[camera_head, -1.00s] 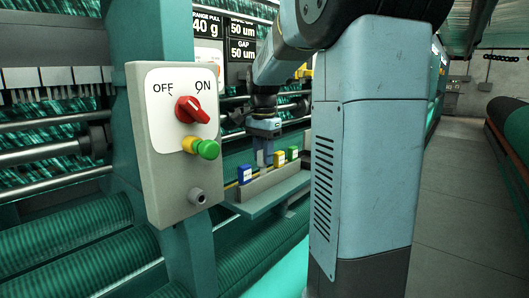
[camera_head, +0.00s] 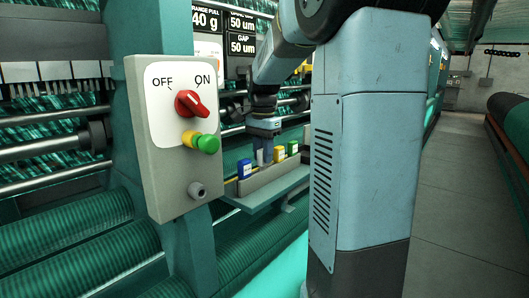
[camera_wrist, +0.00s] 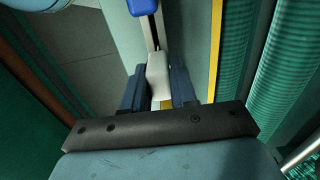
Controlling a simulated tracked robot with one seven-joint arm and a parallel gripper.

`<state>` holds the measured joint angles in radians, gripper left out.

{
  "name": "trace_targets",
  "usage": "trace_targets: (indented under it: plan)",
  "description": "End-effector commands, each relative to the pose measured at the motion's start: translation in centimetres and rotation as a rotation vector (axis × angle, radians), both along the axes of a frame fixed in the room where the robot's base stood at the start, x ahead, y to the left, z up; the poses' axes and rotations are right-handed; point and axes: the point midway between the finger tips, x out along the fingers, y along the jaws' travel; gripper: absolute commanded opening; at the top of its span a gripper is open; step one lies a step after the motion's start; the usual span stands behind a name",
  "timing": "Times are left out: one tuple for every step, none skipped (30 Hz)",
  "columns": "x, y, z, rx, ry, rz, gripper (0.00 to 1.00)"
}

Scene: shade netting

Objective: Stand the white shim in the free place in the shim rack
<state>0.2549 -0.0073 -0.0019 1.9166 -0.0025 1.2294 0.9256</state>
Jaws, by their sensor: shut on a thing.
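The white shim (camera_wrist: 157,72) is in the wrist view, between the two dark blue fingers of my gripper (camera_wrist: 157,90), which is shut on it. In the head view my gripper (camera_head: 263,152) points down over the shim rack (camera_head: 272,182), between the blue shim (camera_head: 244,169) and the yellow shim (camera_head: 279,154). The green shim (camera_head: 292,148) stands farther along. The white shim is hard to make out there, and I cannot tell whether its lower end touches the rack. The blue shim also shows at the top of the wrist view (camera_wrist: 142,7).
A grey switch box (camera_head: 172,190) with a red knob and a green button stands at the left, nearer than the rack. Rollers with green netting (camera_head: 80,240) run below. Metal bars lie behind the rack. Open floor (camera_head: 460,200) is at the right.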

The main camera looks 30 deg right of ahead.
Motion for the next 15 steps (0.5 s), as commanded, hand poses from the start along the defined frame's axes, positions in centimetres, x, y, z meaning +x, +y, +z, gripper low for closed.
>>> trace_targets:
  plan:
    - [0.0,0.0,-0.1,0.0,0.0,0.0,0.0]
    - [0.0,0.0,-0.2,0.0,0.0,0.0,0.0]
    - [0.0,0.0,-0.3,0.0,0.0,0.0,0.0]
    - [0.0,0.0,-0.4,0.0,0.0,0.0,0.0]
    - [0.0,0.0,-0.5,0.0,0.0,0.0,0.0]
    - [0.0,0.0,-0.6,0.0,0.0,0.0,0.0]
    - [0.0,0.0,-0.6,0.0,0.0,0.0,0.0]
    - [0.0,0.0,-0.7,0.001,0.001,0.0,0.0]
    - [0.0,0.0,-0.8,0.001,0.001,0.0,0.0]
    - [0.0,0.0,-0.9,0.001,0.001,0.0,0.0]
    - [0.0,0.0,-1.0,0.001,0.001,0.0,0.0]
    - [0.0,0.0,-1.1,0.001,0.001,0.0,0.0]
    - [0.0,0.0,-1.1,0.001,0.001,0.0,0.0]
    - [0.0,0.0,-1.2,0.001,0.001,0.0,0.0]
    - [0.0,0.0,-1.3,0.001,0.001,0.0,0.0]
